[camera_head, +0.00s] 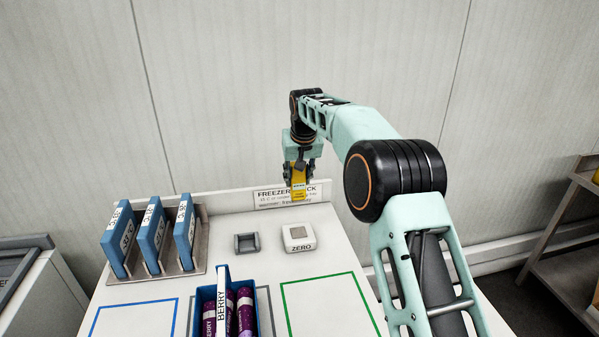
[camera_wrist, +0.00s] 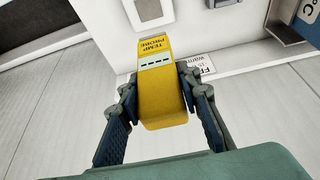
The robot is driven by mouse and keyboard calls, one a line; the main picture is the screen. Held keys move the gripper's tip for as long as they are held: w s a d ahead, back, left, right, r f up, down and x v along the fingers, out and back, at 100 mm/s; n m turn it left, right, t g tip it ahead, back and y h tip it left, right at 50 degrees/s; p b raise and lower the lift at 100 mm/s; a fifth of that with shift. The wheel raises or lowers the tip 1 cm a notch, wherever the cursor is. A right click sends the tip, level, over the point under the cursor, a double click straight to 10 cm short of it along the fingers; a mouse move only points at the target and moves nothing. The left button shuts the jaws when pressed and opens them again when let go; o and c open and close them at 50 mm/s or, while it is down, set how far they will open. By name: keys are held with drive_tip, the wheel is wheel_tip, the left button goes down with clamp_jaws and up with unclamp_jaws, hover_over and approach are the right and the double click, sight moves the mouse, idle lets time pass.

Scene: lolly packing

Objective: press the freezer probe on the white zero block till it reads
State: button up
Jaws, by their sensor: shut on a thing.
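My gripper (camera_head: 299,172) is shut on the yellow freezer probe (camera_head: 298,188), held in the air near the back of the table. In the wrist view the gripper (camera_wrist: 160,98) has one finger on each side of the probe (camera_wrist: 160,105). The probe's label reads TEMP PROBE, and its small display shows only dashes. The white zero block (camera_head: 288,245), with a grey pad on top and the word ZERO, sits on the table nearer the camera than the probe. A white block with a grey pad (camera_wrist: 149,9) shows past the probe's end in the wrist view, apart from it.
A small grey empty holder (camera_head: 246,243) sits left of the zero block. Blue boxes stand in a rack (camera_head: 197,268) at left. A blue BERRY box (camera_head: 222,276) of purple lollies is in front, beside a green outline (camera_head: 318,276). A sign (camera_head: 265,198) stands at the back.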

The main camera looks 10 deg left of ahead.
wheel_tip(320, 180, down, 12)
drive_tip(key=b, duration=0.7)
drive_tip(key=shift+r+b, duration=0.25)
drive_tip(key=shift+b, duration=0.1)
drive_tip(key=shift+f+b, duration=0.3)
drive_tip(key=shift+f, duration=0.4)
idle(0.3)
drive_tip(key=shift+s+d+f, duration=0.1)
drive_tip(key=shift+s+f, duration=0.05)
drive_tip(key=shift+f, duration=0.15)
idle(2.7)
drive_tip(key=r+p, duration=0.8)
drive_tip(key=r, duration=0.4)
drive_tip(key=shift+w+p, duration=0.2)
drive_tip(key=shift+p, duration=0.1)
drive_tip(key=shift+r, duration=1.3)
